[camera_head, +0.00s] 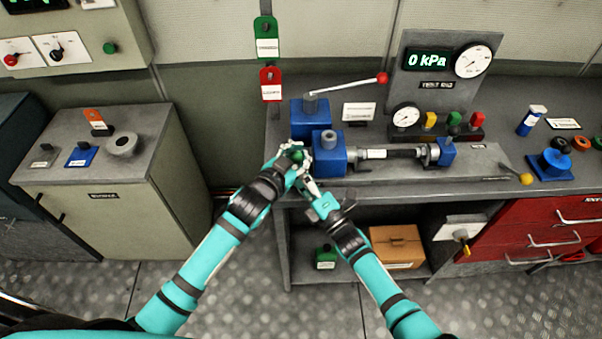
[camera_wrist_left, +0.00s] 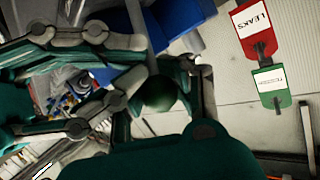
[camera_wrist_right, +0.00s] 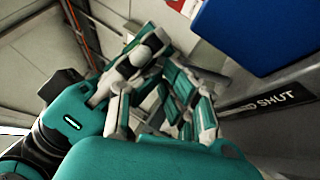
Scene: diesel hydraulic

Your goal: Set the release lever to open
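A dark green ball knob (camera_wrist_left: 160,93), apparently the lever's handle, shows in the left wrist view; its rod is hidden. In the head view the green knob (camera_head: 297,155) sits at the left end of the blue pump block (camera_head: 328,155). My left gripper (camera_head: 293,160) is around the knob, its fingers apart on either side; contact is not clear. My right gripper (camera_head: 310,185) is close beside it, its fingers apart and empty. A plate reading "SHUT" (camera_wrist_right: 272,101) is on the bench front in the right wrist view.
A pump handle with a red knob (camera_head: 382,78) rises behind. A cylinder rig (camera_head: 400,154) and a yellow-knobbed lever (camera_head: 527,179) lie to the right. The display (camera_head: 428,60) reads 0 kPa. A grey cabinet (camera_head: 105,190) stands left, with open floor between.

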